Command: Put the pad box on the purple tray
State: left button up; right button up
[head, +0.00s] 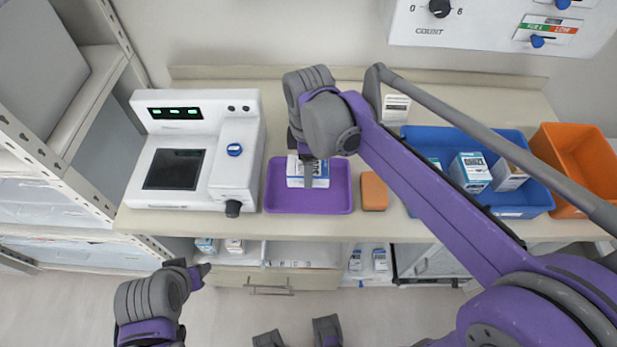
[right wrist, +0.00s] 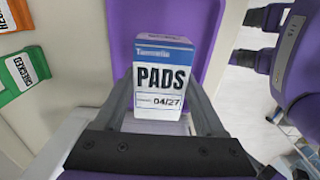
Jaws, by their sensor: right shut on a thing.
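The pad box (right wrist: 163,82) is white with a blue top band and the word PADS, and fills the middle of the right wrist view. In the head view the pad box (head: 295,180) is over the purple tray (head: 310,204). My right gripper (head: 308,176) is shut on the box, a finger on each side. The box looks upright and inside the tray's outline; I cannot tell whether its base touches the tray. The tray holds nothing else that I can see. My left gripper (head: 196,275) is low at the left, away from the counter; its finger opening is unclear.
A white device (head: 185,158) with a dark screen stands left of the tray. An orange block (head: 374,191) lies close on the tray's right. Further right are a blue bin (head: 515,211) with several boxes and an orange bin (head: 585,160). My right arm crosses above the counter.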

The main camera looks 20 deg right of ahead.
jog(key=shift+f, duration=2.2)
jog(key=shift+f+b, duration=0.25)
jog(key=shift+b, duration=0.05)
jog(key=o, duration=1.4)
jog(key=shift+r, duration=0.1)
jog(key=shift+r, duration=0.4)
notch_tip(320, 180, up, 12)
jog(key=shift+f+p, duration=0.2)
jog(key=shift+p, duration=0.45)
jog(key=shift+s, duration=0.1)
